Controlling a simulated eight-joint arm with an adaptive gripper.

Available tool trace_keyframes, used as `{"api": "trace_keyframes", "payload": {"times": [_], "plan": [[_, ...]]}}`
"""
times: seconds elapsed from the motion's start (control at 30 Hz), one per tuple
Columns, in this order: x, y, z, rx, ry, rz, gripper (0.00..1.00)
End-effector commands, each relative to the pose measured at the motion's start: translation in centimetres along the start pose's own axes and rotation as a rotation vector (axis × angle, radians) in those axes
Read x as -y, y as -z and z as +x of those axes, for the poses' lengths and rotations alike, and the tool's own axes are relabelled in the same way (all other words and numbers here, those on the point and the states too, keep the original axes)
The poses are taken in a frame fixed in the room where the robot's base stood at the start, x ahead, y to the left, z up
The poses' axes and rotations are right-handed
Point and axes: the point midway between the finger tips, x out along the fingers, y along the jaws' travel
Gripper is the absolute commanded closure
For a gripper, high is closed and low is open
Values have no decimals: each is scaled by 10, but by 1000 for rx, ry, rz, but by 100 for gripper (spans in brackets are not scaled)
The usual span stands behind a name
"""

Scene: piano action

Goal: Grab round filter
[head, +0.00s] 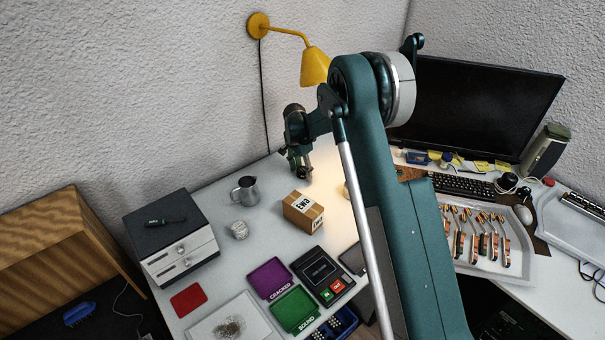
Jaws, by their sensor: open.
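My gripper (304,175) hangs above the back of the white table, pointing down, open and with nothing seen between its fingers. A small round, pale silvery object (238,230) stands on the table to the left of the cardboard box. It may be the round filter, but it is too small to be sure. My gripper is to the right of it and apart from it. A beige thing (347,190) is mostly hidden behind my arm, so I cannot tell its shape.
A metal pitcher (245,191) stands behind the silvery object. A cardboard box (303,211) is below my gripper in the picture. A yellow lamp (314,67) overhangs the back.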

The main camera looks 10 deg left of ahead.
Motion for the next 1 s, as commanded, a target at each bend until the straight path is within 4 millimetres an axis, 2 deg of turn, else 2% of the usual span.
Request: {"api": "trace_keyframes", "payload": {"times": [0.23,0.47,1.0], "plan": [[0,0,0,0,0,0,50],[0,0,0,0,0,0,79],[-3,1,-8,0,0,0,80]]}}
